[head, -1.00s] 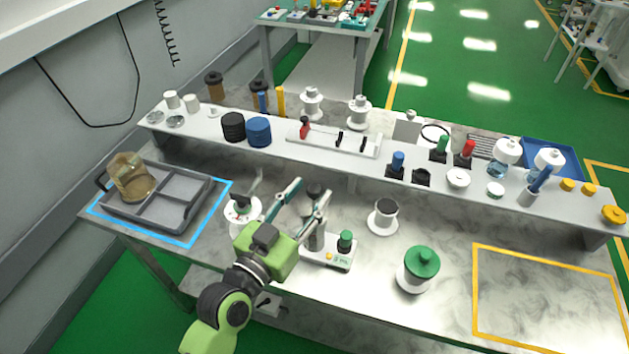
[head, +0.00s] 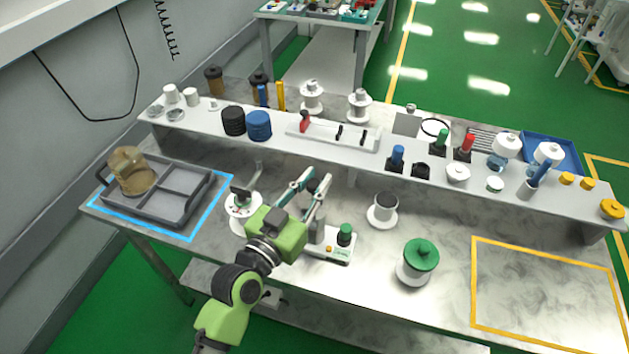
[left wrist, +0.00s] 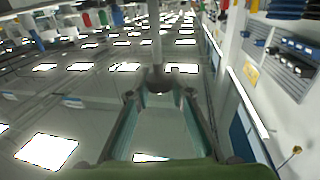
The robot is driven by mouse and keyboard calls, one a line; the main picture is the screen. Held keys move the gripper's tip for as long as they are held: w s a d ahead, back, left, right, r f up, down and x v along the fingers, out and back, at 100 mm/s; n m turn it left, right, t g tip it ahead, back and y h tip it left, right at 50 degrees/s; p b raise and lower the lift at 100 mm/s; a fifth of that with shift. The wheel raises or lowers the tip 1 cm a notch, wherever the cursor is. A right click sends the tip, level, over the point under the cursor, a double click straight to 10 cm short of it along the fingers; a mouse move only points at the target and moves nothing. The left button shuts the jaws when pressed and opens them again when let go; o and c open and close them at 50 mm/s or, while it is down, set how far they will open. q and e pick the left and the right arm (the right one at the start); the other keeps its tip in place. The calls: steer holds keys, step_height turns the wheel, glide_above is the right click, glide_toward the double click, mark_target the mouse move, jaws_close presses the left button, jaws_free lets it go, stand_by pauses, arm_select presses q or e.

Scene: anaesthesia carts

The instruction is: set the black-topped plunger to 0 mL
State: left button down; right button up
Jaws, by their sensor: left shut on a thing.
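My left gripper (head: 318,177) reaches in from the lower left over the workbench. Its fingers are shut on the black-topped plunger, which they mostly cover in the head view. In the left wrist view the dark round top (left wrist: 158,78) shows between the fingertips, with a pale rod beyond it. A grey upright body (head: 318,229) stands under the fingers on a white base (head: 328,248) with a green knob (head: 345,235) and a yellow button. Any volume marks are too small to read. My right gripper is not in view.
Left of the gripper stands a white round device (head: 240,212). A grey tray (head: 178,210) with an amber jar (head: 133,172) lies farther left. A raised shelf (head: 350,178) with many items runs behind.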

arm_select(q)
step_height(320, 180, down, 6)
steer(key=b, duration=0.3)
steer(key=shift+f, duration=0.15)
steer(key=c, duration=1.8)
jaws_free()
steer(key=shift+s, duration=0.1)
steer(key=v, duration=1.1)
steer(key=shift+s+a, duration=0.25)
steer(key=shift+s, duration=0.05)
